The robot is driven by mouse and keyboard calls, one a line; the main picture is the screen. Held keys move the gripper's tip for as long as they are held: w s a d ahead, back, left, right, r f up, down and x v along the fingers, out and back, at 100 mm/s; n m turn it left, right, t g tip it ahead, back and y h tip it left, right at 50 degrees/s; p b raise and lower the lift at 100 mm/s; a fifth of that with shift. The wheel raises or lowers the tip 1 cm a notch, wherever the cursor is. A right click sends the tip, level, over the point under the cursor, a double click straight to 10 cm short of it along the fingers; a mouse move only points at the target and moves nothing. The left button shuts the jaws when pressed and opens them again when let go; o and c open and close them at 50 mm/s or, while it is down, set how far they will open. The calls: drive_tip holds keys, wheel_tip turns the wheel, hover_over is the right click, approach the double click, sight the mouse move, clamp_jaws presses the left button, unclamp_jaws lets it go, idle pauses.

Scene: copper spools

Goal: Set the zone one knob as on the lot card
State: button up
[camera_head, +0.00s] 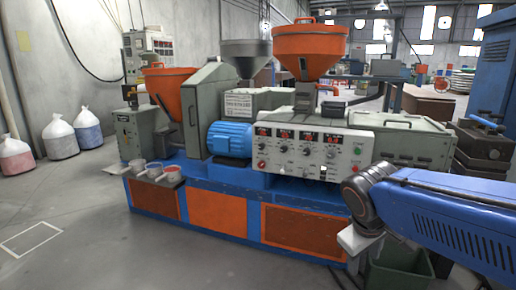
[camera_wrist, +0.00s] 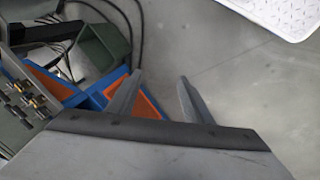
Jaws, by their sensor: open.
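The white control panel (camera_head: 300,149) is on the front of the extruder machine. It has several red displays along the top and rows of small knobs below; their labels and pointer positions are too small to read. A white sheet with printed lines (camera_head: 238,104) is on the machine left of the panel; I cannot tell if it is the lot card. My gripper (camera_wrist: 155,95) is open and empty in the wrist view, above the floor beside the orange and blue machine base (camera_wrist: 66,88). It is apart from the panel, which I cannot make out in the wrist view.
A blue motor (camera_head: 229,139) stands left of the panel. Three small cups (camera_head: 154,170) sit on a ledge at the left. A green bin (camera_head: 398,268) stands on the floor below my arm. A white patterned plate (camera_wrist: 285,12) is at the wrist view's top right.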

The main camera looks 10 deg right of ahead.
drive_tip(key=w+d+r+n+h, duration=0.2)
drive_tip(key=w+d+n+h, duration=0.1)
drive_tip(key=w, duration=0.6)
drive_tip(key=w+d+r+n+h, duration=0.2)
drive_tip(key=w+d+n+h, duration=0.15)
drive_tip(key=w, duration=0.65)
drive_tip(key=n+t+h, duration=0.4)
drive_tip(key=n+t, duration=1.1)
drive_tip(key=n, duration=0.2)
approach(261, 148)
drive_tip(key=shift+y, duration=0.25)
drive_tip(key=x, duration=0.9)
drive_tip(key=shift+c, duration=0.3)
drive_tip(key=c, duration=1)
